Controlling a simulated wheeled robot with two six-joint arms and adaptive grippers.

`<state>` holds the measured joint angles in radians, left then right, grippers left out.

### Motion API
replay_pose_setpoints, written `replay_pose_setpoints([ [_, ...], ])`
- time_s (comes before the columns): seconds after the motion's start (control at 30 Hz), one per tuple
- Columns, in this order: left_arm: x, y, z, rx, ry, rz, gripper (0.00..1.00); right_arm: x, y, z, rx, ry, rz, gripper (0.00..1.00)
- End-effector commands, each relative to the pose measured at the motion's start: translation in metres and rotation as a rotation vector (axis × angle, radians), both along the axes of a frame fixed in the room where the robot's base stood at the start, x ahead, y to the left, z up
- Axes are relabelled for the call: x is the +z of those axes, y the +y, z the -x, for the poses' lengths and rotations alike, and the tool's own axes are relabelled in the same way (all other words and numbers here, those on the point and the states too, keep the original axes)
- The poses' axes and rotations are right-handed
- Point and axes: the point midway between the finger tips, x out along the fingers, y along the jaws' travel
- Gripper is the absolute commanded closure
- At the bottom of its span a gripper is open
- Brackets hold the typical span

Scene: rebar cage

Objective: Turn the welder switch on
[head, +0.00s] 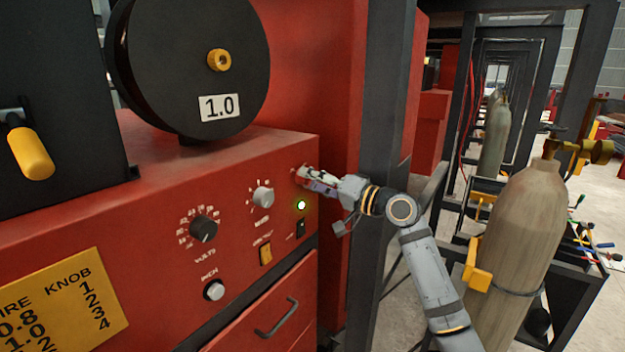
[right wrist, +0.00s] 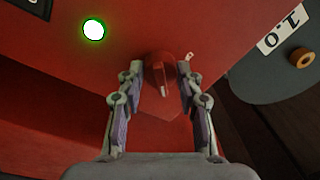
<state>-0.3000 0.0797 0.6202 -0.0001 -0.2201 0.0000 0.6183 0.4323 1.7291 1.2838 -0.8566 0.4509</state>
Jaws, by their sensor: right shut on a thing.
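The welder (head: 130,200) is a red box with a front panel of knobs and switches. A red rotary switch (right wrist: 158,78) with a pale pointer line sits on the panel, between my fingers in the right wrist view. My right gripper (head: 308,178) is at the panel's upper right corner, shut on this red switch; in the right wrist view the gripper (right wrist: 160,92) has one finger on each side of it. In the head view the gripper mostly hides the switch. A green lamp (head: 301,205) just below is lit; it also glows in the right wrist view (right wrist: 93,29). My left gripper is not in view.
A black spool (head: 190,95) marked 1.0 stands on the welder. A dark post (head: 385,100) stands close by my right arm; a gas cylinder (head: 515,250) is at right.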

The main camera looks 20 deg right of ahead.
Motion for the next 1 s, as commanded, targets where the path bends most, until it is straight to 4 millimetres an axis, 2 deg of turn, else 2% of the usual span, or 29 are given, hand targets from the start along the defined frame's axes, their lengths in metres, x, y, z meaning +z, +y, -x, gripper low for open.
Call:
replay_pose_setpoints([
  [0.37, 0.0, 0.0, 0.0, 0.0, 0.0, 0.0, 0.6, -0.001, 0.0, 0.0, 0.0, 0.004, -0.005, 0.96],
  [0.4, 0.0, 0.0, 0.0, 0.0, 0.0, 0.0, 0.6, -0.001, 0.0, 0.0, 0.0, 0.004, -0.005, 0.6],
  [0.53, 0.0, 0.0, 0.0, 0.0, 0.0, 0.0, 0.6, 0.0, 0.0, 0.0, 0.0, 0.003, -0.004, 0.43],
  [0.87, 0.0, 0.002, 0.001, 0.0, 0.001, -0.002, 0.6, -0.001, -0.001, 0.001, 0.0, 0.003, -0.002, 0.41],
  [1.0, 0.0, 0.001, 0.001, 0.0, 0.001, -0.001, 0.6, -0.003, -0.013, 0.014, -0.004, 0.003, 0.002, 0.41],
])
